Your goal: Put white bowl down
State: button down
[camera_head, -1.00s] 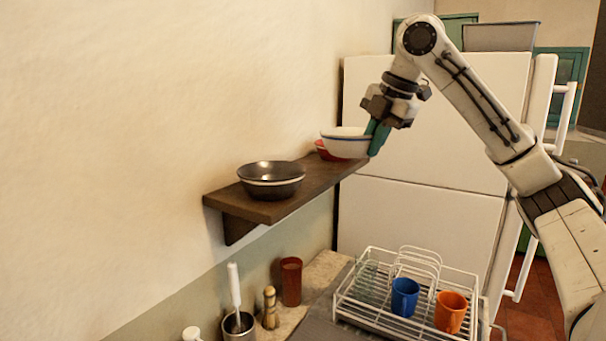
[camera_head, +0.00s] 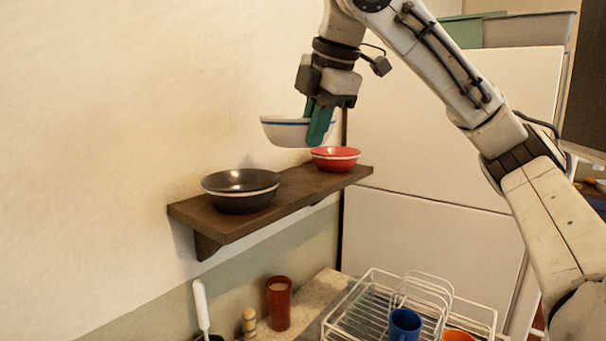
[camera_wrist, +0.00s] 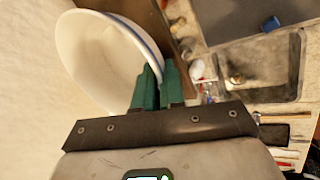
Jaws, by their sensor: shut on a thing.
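The white bowl (camera_head: 284,131) with a blue line near its rim is held in the air above the wooden wall shelf (camera_head: 290,200). My gripper (camera_head: 319,124), with green fingers, is shut on the bowl's right edge. In the wrist view the bowl (camera_wrist: 95,60) lies left of the fingers (camera_wrist: 158,88), which pinch its rim. A black bowl (camera_head: 241,190) sits on the left part of the shelf. A red bowl (camera_head: 336,159) sits at its right end. The white bowl is above the space between them, apart from the shelf.
The wall (camera_head: 120,120) is close behind the shelf. A white fridge (camera_head: 450,130) stands at the right. Below are a dish rack (camera_head: 360,312) with a blue cup (camera_head: 404,325) and an orange cup (camera_head: 458,335), and a brown tumbler (camera_head: 279,303).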

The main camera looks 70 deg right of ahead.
jog(key=p, duration=0.1)
send_near(300, 192)
jog(key=shift+w+d+f, duration=0.45)
jog(key=shift+w+f, duration=0.35)
jog(key=shift+w, duration=0.05)
jog(key=shift+w+d+f+p, duration=0.1)
jog(key=shift+f+p, duration=0.15)
jog(key=shift+f, duration=0.65)
jog(key=shift+w+d+f+p, duration=0.1)
jog(key=shift+f+p, duration=0.15)
jog(key=shift+f, duration=0.65)
jog(key=shift+f, duration=0.15)
jog(key=c, duration=1.5)
grip_release()
jog(key=b+v, duration=0.1)
jog(key=v, duration=1.1)
jog(key=shift+s, duration=0.1)
